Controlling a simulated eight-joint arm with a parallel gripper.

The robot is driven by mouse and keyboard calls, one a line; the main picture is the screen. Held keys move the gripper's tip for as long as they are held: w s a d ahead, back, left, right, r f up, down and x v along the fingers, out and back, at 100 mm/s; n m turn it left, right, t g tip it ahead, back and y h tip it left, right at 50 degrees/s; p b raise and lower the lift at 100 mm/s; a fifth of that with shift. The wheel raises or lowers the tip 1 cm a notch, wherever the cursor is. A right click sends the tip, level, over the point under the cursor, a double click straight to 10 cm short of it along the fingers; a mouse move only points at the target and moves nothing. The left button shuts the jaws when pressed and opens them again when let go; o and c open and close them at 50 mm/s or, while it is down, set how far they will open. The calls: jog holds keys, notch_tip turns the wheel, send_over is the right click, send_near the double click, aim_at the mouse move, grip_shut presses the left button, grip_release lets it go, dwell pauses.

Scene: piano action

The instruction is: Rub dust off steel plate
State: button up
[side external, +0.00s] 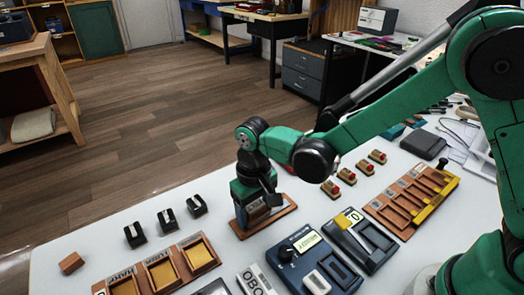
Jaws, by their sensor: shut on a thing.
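My gripper (260,206) points down at the middle of the white table, low over a flat wood-edged board (284,213). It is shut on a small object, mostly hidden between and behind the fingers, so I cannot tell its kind. The board's middle is largely covered by the gripper. I cannot tell whether a steel plate lies in it, whether dust is on it, or whether the held object touches it.
Three black blocks (166,219) stand left of the board. A wooden tray with compartments (160,270) lies front left. A blue device with a knob (306,256) and a grey device (355,240) sit front right. Several red-topped wooden blocks (345,175) stand behind them. A long wooden rack (400,205) lies right.

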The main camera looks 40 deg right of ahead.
jog(key=shift+d, duration=2.75)
jog(key=shift+r, duration=4.25)
jog(key=shift+f, duration=0.1)
